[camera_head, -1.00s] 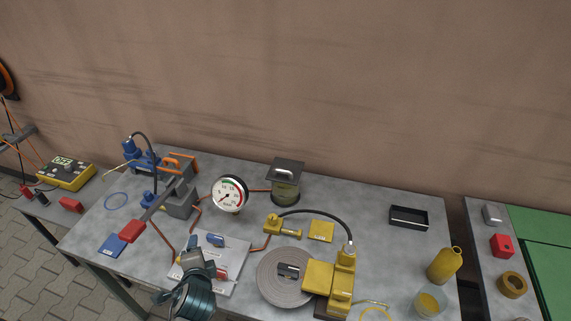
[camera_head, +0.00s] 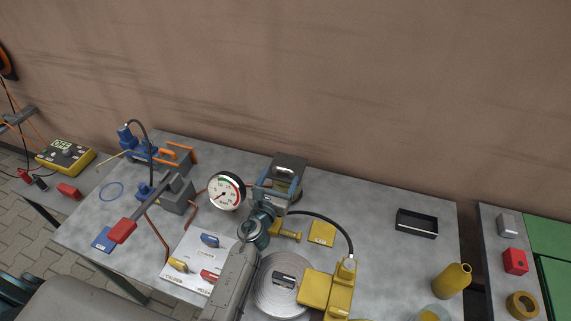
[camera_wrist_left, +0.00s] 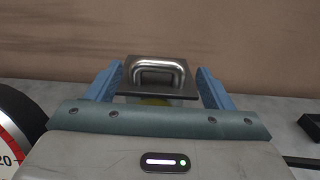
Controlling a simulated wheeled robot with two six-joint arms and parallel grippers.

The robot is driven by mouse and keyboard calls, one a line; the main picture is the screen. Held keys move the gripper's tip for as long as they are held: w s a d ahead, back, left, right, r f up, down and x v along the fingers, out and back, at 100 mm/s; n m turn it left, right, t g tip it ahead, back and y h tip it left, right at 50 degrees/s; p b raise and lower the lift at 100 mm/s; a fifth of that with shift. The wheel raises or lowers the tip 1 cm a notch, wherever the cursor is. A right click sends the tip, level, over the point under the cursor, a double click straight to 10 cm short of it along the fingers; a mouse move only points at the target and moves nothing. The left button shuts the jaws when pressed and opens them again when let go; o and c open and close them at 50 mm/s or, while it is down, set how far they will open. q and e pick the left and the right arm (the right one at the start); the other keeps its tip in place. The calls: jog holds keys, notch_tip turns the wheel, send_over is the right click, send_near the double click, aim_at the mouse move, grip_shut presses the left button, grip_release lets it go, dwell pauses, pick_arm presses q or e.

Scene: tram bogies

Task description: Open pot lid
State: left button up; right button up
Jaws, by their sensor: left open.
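The pot (camera_head: 292,186) stands at the back middle of the grey table, mostly hidden behind my left gripper. Its dark square lid (camera_head: 290,163) lies on top and carries a metal loop handle, which also shows in the left wrist view (camera_wrist_left: 158,69). My left gripper (camera_head: 279,180) is at the pot, its blue fingers apart. In the left wrist view the fingers (camera_wrist_left: 158,82) stand on either side of the lid, with the handle between them, and hold nothing that I can see. Whether they touch the lid, I cannot tell. My right gripper is not in view.
A round pressure gauge (camera_head: 226,191) stands just left of my left gripper. A yellow valve (camera_head: 286,235) and a black hose are close on the right. The wall is behind the pot.

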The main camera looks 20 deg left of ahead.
aim_at(283, 171)
pick_arm(q)
jog(key=w, duration=0.6)
jog(key=shift+w+f, duration=0.1)
jog(key=shift+f, duration=0.25)
jog(key=shift+w+d+r+b, duration=0.1)
jog(key=shift+r+b, duration=0.1)
jog(key=shift+b, duration=0.1)
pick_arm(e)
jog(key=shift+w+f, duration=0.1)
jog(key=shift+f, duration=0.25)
pick_arm(q)
jog(key=shift+w+f, duration=0.1)
jog(key=shift+c, duration=0.4)
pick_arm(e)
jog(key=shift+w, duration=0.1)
